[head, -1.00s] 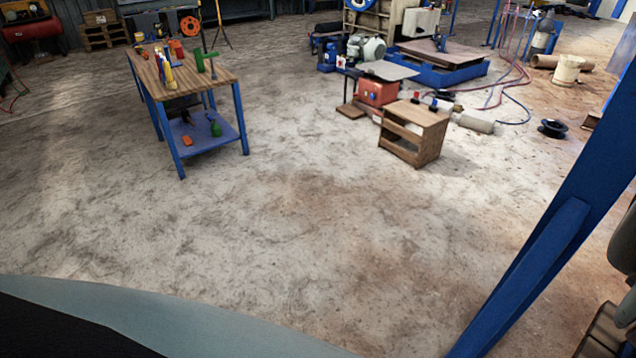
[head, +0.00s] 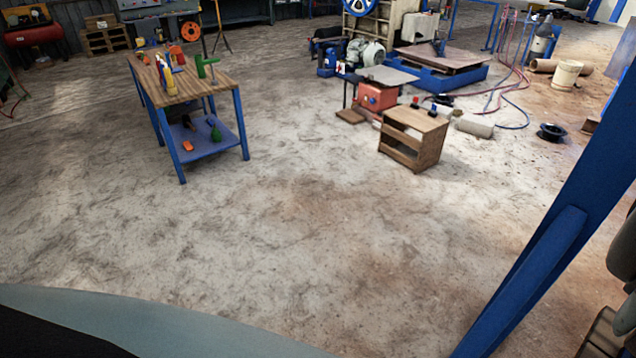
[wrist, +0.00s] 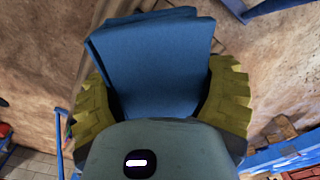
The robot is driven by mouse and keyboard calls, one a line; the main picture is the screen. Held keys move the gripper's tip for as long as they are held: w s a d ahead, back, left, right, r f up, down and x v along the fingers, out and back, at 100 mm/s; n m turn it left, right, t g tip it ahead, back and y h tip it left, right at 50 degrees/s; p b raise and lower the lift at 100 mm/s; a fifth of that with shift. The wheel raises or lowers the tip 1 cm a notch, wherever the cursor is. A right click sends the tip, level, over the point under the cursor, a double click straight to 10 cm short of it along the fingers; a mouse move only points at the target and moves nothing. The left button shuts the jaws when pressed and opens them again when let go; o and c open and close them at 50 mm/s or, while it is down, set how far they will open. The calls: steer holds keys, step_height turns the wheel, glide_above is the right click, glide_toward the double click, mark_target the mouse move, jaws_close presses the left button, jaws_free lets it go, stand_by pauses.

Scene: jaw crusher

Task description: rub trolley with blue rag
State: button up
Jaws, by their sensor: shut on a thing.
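My gripper (wrist: 157,80) shows in the wrist view, with its two yellow-green ridged fingers on either side of a folded blue rag (wrist: 155,60). It is shut on the rag, which stands up between the fingers. The gripper does not show in the head view. A table with a wooden top (head: 207,84), blue legs and a blue lower shelf stands at the upper left of the head view, well away from me. It may be the trolley, but I cannot make out wheels. Bottles and a green tool stand on its top; small items lie on its shelf.
A wooden open-sided box (head: 428,137) stands on the floor right of centre, near a red unit (head: 377,97). A blue post (head: 560,205) slants across the right side. Hoses (head: 515,90) lie at the upper right. The middle floor (head: 270,230) is clear.

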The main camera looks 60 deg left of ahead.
steer(key=shift+a+r, duration=0.15)
steer(key=shift+r, duration=0.1)
steer(key=shift+w+a+r+p, duration=0.1)
steer(key=shift+a+r+p, duration=0.15)
steer(key=shift+r, duration=0.25)
steer(key=shift+r+n, duration=0.2)
steer(key=shift+n, duration=0.1)
steer(key=shift+r, duration=0.1)
steer(key=shift+w+a+r+p, duration=0.1)
steer(key=shift+w+r+p, duration=0.1)
steer(key=shift+r+p, duration=0.3)
steer(key=shift+w+a+r+n+p, duration=0.1)
steer(key=shift+a+r+n+p, duration=0.35)
steer(key=shift+r, duration=0.6)
steer(key=shift+w+a+r+n+p, duration=0.1)
steer(key=shift+a+r+n+p, duration=0.3)
steer(key=shift+r, duration=0.6)
steer(key=shift+w+a+r+n+p, duration=0.1)
steer(key=shift+a+r+n+p, duration=0.35)
steer(key=shift+r, duration=0.6)
steer(key=shift+r, duration=0.1)
